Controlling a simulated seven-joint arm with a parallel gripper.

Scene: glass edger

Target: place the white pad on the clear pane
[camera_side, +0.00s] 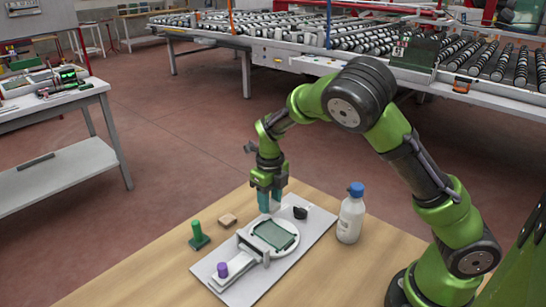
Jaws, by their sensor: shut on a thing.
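My gripper (270,206) points down just above the far edge of a round white disc (291,249). Its teal fingers are shut on a small pale thing, which looks like the white pad (269,203); the fingers hide much of it. The clear pane (273,235), with a green-tinted edge, lies flat on the disc, nearer the camera than the gripper. The pad is apart from the pane's middle; I cannot tell its exact height.
A blue-capped white bottle (351,214) stands right.

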